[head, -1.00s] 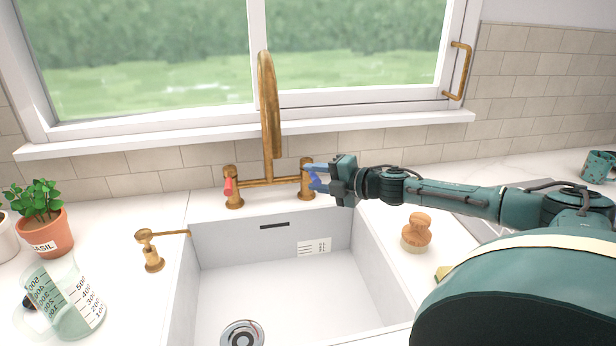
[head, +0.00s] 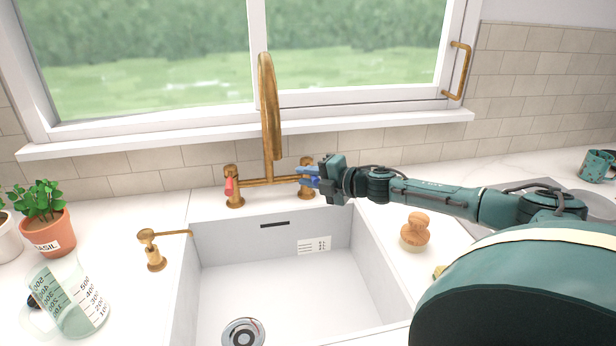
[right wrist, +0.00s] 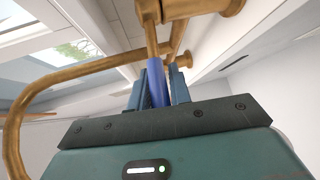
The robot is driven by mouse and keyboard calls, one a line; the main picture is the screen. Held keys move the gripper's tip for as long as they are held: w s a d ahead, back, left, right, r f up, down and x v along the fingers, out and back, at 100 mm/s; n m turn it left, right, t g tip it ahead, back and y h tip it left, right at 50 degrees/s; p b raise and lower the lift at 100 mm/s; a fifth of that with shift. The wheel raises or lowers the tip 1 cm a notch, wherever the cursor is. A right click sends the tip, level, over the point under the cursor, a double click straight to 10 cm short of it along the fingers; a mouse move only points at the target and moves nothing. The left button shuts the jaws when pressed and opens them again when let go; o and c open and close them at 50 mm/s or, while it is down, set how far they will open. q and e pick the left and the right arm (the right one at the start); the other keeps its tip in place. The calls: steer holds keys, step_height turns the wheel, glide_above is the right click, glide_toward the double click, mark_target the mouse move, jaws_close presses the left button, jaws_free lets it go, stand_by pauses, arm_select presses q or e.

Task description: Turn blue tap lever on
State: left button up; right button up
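The brass bridge tap (head: 268,120) stands behind the sink. The blue tap lever (head: 314,182) is on its right valve, and a red lever (head: 229,187) is on its left valve. My right gripper (head: 310,176) is at the right valve, its fingers pointing left at the blue lever. In the right wrist view the blue lever (right wrist: 157,84) lies between the two teal fingers (right wrist: 158,95), which appear to press on it from both sides. The lever's far end is partly hidden by the gripper in the head view. My left gripper is not in view.
The white sink (head: 270,290) is empty. A brass soap dispenser (head: 152,250), a measuring jug (head: 75,300) and a basil pot (head: 48,235) stand at the left. A wooden brush (head: 415,232) sits right of the sink under my arm. The window sill (head: 380,125) runs behind the tap.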

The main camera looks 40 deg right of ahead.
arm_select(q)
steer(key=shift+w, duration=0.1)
arm_select(e)
jaws_close()
steer(key=shift+d, duration=0.1)
